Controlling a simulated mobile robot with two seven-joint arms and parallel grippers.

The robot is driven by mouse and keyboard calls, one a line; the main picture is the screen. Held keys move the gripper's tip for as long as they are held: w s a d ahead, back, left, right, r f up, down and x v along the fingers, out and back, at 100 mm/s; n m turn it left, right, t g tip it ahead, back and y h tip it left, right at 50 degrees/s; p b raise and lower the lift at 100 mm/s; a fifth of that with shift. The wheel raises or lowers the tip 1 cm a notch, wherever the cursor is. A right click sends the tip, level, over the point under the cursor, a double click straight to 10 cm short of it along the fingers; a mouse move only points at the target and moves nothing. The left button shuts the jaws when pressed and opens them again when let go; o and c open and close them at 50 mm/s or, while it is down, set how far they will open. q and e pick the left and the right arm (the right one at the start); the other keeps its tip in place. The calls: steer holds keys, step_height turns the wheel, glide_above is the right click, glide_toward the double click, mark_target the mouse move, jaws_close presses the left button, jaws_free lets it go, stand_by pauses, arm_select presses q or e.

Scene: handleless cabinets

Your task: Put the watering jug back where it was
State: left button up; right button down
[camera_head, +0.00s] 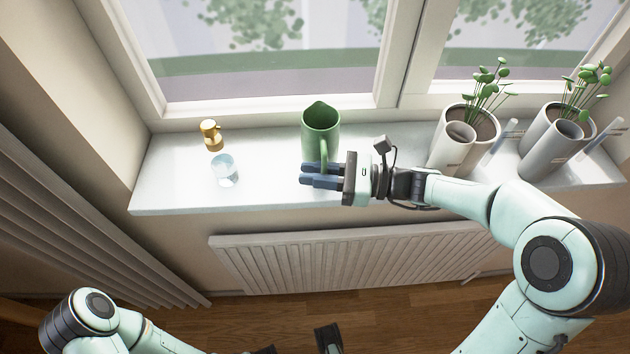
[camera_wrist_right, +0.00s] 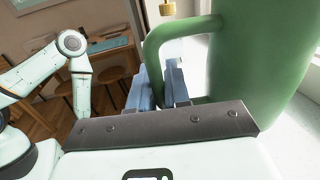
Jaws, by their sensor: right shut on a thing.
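The green watering jug (camera_head: 321,122) stands upright on the white windowsill, below the window. Its handle faces the front of the sill. My right gripper (camera_head: 318,175) reaches in from the right and is shut on the jug's handle. In the right wrist view, the jug's body (camera_wrist_right: 262,65) fills the right side, and the blue fingers of the right gripper (camera_wrist_right: 163,85) are at the handle. Part of my left gripper (camera_head: 327,338) shows at the bottom edge of the head view, cut off, so its opening is unclear.
A gold-topped bottle (camera_head: 211,135) and a clear glass (camera_head: 225,170) stand left of the jug. Two pale planters (camera_head: 464,135) (camera_head: 551,140) with green plants stand at the right. A radiator (camera_head: 350,255) is below the sill. The sill between glass and jug is clear.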

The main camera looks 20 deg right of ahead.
steer(key=shift+f, duration=1.3)
steer(key=shift+f+b, duration=0.15)
steer(key=shift+b, duration=0.15)
steer(key=c, duration=1.1)
jaws_free()
steer(key=shift+d, duration=0.1)
steer(key=v, duration=1.2)
steer(key=shift+p, duration=0.35)
steer(key=shift+s, duration=0.1)
